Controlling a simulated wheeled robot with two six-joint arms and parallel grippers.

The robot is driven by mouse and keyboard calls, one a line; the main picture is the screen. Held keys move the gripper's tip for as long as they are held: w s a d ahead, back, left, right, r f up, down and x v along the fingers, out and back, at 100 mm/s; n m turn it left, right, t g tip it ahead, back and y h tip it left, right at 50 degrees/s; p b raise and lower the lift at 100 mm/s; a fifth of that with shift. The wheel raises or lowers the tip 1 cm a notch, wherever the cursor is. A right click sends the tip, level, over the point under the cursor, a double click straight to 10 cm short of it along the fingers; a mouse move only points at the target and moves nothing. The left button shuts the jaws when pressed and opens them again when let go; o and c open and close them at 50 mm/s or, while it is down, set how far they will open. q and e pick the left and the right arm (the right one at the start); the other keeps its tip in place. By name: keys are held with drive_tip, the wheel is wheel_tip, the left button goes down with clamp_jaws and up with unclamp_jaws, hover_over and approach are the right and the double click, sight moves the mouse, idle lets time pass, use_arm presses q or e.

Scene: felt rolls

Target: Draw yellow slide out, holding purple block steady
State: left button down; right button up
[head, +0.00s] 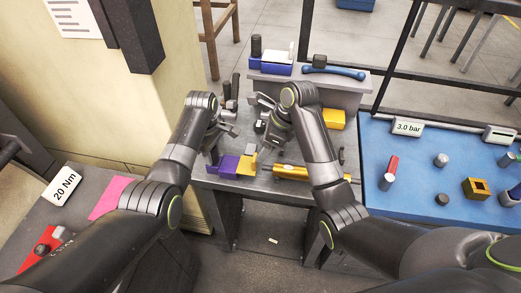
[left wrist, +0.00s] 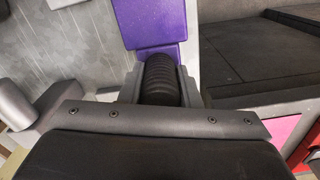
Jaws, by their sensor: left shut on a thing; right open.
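The purple block (head: 226,166) lies near the front edge of the grey worktable, with the yellow slide (head: 247,164) at its right side. The slide still meets the block; how deep it sits inside I cannot tell. My left gripper (head: 213,154) is at the block's left end. In the left wrist view its fingers (left wrist: 160,84) are shut around a black ribbed grip (left wrist: 161,78), directly beside the purple block (left wrist: 150,24). My right gripper (head: 261,127) is open and empty, behind and above the yellow slide, apart from it.
A yellow cylinder (head: 291,172) lies right of the slide, partly under my right arm. A grey shelf (head: 345,88) at the back carries a blue-handled tool (head: 334,71). A blue mat (head: 415,165) with several small parts is at the right.

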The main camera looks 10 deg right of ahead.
use_arm(q)
drive_tip(key=shift+f, duration=0.1)
unclamp_jaws()
idle(0.8)
idle(0.4)
drive_tip(key=shift+r+p, duration=1.6)
drive_tip(key=shift+p, duration=0.25)
